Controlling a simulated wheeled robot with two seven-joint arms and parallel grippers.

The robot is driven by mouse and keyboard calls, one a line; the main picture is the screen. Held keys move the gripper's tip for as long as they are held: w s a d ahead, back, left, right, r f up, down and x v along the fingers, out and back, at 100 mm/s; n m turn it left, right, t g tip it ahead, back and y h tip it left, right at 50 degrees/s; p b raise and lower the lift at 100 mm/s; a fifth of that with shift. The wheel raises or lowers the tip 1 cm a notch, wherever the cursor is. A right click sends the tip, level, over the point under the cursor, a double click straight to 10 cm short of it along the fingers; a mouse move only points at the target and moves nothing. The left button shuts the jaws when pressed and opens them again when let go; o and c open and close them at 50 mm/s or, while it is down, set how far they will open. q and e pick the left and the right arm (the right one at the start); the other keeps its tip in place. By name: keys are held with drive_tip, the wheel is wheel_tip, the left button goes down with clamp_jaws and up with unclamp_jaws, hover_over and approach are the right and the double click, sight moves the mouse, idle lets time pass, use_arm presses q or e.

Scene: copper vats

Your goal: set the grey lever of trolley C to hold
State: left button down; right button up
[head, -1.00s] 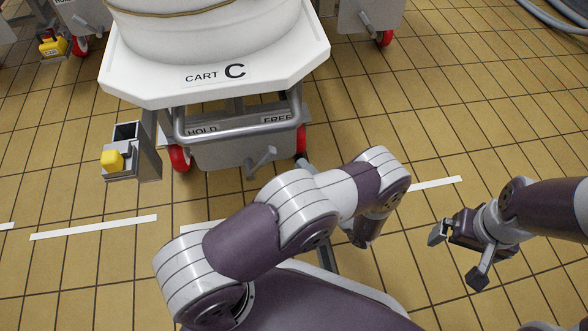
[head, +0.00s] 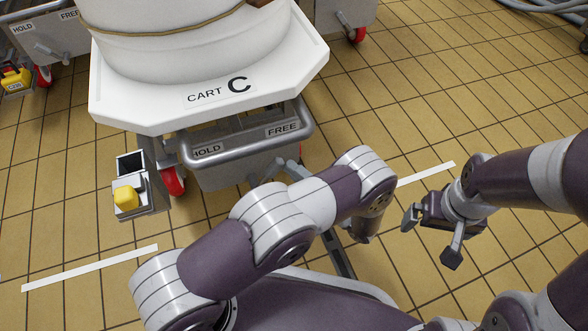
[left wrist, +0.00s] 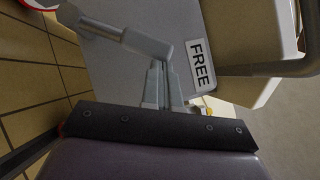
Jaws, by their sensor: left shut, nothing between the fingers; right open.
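Trolley C (head: 205,98) is a white-topped cart marked "CART C" with a grey box beneath. The box carries a HOLD label (head: 206,151) at left and a FREE label (head: 281,129) at right; FREE also shows in the left wrist view (left wrist: 200,66). The grey lever (left wrist: 140,41) lies just beyond my left fingertips, beside FREE; I cannot tell whether they touch. In the head view the lever is mostly hidden. My left gripper (head: 284,166) is shut and empty, largely behind my own arm. My right gripper (head: 431,238) is open and empty, away from the cart.
A bent tube handle (head: 240,139) crosses the cart's front above the box. Other carts (head: 50,38) stand behind.

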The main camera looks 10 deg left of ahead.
sight(281, 165)
use_arm(q)
drive_tip(key=a+r+n+p, duration=0.1)
drive_tip(key=p, duration=0.2)
drive_tip(key=s+a+r+n+g+h+p, duration=0.1)
drive_tip(key=r+p, duration=0.1)
drive_tip(key=p, duration=0.1)
drive_tip(key=s+a+r+n+h+p, duration=0.1)
drive_tip(key=n+p, duration=0.1)
drive_tip(key=p, duration=0.2)
drive_tip(key=shift+r+g, duration=0.2)
drive_tip(key=shift+g, duration=0.1)
drive_tip(key=s+a+n+h+p, duration=0.4)
drive_tip(key=a+p, duration=0.4)
drive_tip(key=p, duration=0.3)
drive_tip(key=shift+s+a+f+n, duration=0.15)
drive_tip(key=shift+s+f+n, duration=0.1)
drive_tip(key=shift+s+n, duration=0.55)
drive_tip(key=shift+s+a, duration=0.1)
drive_tip(key=shift+s, duration=0.05)
